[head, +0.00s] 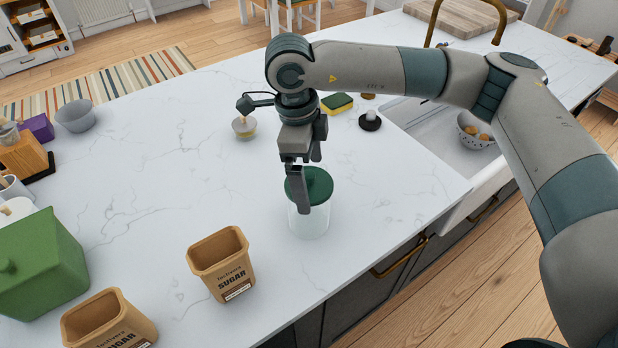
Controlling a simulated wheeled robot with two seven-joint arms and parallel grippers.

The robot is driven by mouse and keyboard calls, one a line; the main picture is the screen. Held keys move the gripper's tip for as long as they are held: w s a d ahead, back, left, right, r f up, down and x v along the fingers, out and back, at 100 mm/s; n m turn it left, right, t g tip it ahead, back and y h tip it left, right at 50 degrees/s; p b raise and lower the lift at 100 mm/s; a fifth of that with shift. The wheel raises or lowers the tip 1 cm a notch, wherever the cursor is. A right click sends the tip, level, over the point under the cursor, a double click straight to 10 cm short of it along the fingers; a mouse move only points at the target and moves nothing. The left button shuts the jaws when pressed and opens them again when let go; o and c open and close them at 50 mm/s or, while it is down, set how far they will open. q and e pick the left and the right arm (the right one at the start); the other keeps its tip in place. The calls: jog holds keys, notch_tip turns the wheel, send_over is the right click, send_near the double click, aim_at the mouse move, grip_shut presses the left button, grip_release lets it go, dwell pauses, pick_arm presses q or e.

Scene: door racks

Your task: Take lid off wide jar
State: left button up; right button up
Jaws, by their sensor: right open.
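The wide jar (309,221) is clear glass and stands upright on the white marble counter, near its front edge. Its dark green lid (320,184) sits on top of the jar. My right gripper (302,198) is directly above and in front of the lid, pointing down, with a finger overlapping the lid in the picture. It is open. Whether a finger touches the lid, I cannot tell. Part of the lid is hidden behind the gripper. My left gripper does not show.
Two tan sugar canisters (220,263) stand open to the left of the jar. A green container (40,265) is at the far left. A sink (440,135) with a colander (473,131) lies to the right. The counter between jar and grey bowl (75,116) is mostly clear.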

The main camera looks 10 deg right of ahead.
aim_at(310, 173)
dwell(0.4)
jog(key=c, duration=1.1)
jog(key=shift+c, duration=0.2)
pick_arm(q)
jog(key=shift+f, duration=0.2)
pick_arm(e)
jog(key=shift+r, duration=0.15)
jog(key=shift+r+b, duration=0.5)
jog(key=shift+b, duration=0.15)
notch_tip(310, 173, up, 2)
jog(key=shift+w+r+b, duration=0.1)
jog(key=shift+b, duration=0.7)
pick_arm(q)
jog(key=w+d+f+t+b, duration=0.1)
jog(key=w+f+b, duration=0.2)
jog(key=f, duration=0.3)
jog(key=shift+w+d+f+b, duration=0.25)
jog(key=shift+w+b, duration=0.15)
jog(key=shift+b, duration=0.45)
pick_arm(e)
jog(key=s+d+r, duration=0.7)
jog(key=s+d, duration=0.1)
jog(key=shift+d+r, duration=0.25)
jog(key=shift+d, duration=0.05)
